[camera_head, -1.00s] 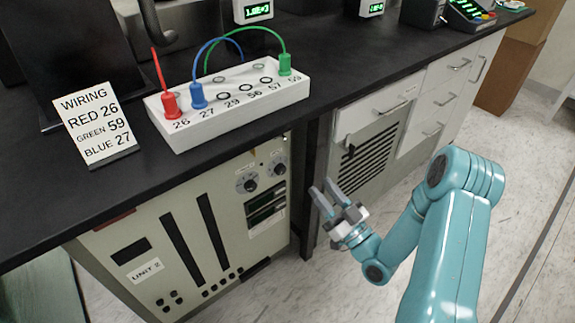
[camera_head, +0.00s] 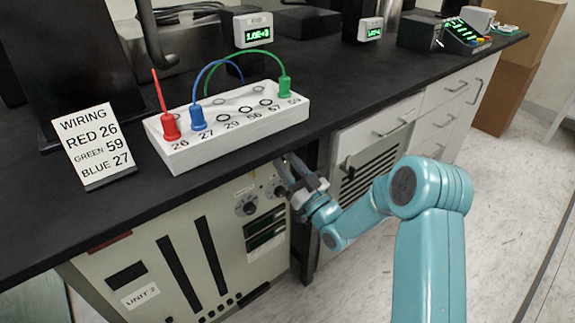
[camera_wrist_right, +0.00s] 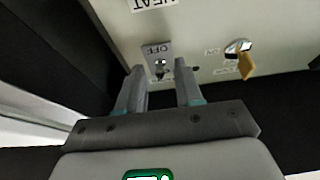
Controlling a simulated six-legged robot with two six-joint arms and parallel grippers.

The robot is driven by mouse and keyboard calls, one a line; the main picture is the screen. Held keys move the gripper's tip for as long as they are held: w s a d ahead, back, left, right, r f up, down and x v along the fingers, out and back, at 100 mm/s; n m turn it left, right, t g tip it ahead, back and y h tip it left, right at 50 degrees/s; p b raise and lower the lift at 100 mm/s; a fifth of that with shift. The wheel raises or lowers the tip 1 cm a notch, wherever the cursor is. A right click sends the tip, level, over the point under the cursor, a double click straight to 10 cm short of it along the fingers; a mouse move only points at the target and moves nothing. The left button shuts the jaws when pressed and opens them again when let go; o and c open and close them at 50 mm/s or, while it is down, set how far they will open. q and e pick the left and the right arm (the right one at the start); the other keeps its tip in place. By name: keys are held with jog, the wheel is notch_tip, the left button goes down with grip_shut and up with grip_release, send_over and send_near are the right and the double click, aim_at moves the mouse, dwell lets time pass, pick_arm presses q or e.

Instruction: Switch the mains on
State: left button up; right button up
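The grey UNIT 2 cabinet (camera_head: 150,255) stands under the black bench. In the right wrist view, a small switch plate (camera_wrist_right: 158,52) on a pale panel reads OFF, upside down in that view. A small dark lever is at its lower edge, between my fingertips as seen there. My right gripper (camera_head: 288,162) is at the upper right of the cabinet front. It also shows in the right wrist view (camera_wrist_right: 160,76), with its fingers apart and nothing held. I cannot tell whether the fingers touch the plate. My left gripper is not in view.
A brass-coloured piece (camera_wrist_right: 246,66), perhaps a key, sits right of the plate. A white socket block (camera_head: 235,128) with red, blue and green leads and a WIRING card (camera_head: 95,145) stand on the bench. A bench leg (camera_head: 303,245) is beside the gripper.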

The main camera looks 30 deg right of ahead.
jog(key=shift+w, duration=0.1)
grip_shut()
